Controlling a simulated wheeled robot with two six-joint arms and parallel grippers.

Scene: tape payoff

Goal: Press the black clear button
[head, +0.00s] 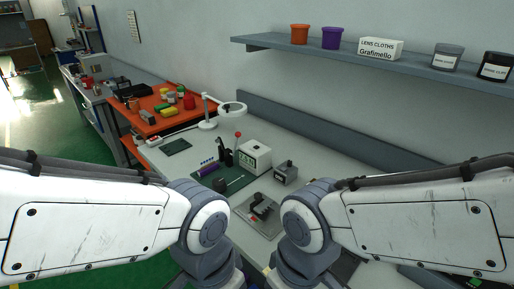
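No black clear button can be made out at this size. A white box (255,155) with a greenish display or label on its front stands on the pale workbench (178,186). To its right is a small grey device (286,172) with a dark top. Nearer, between my two arms, a black fixture (262,207) sits on a grey plate. My left and right arms come in from the sides and bend down at the bottom middle. Both grippers are below or outside the picture.
A magnifier lamp (232,109), a red-topped stick (237,135), a purple roll (208,170) and a dark green mat (230,181) are on the bench. An orange table (140,108) with several items is at the left. A wall shelf (350,60) holds pots and jars.

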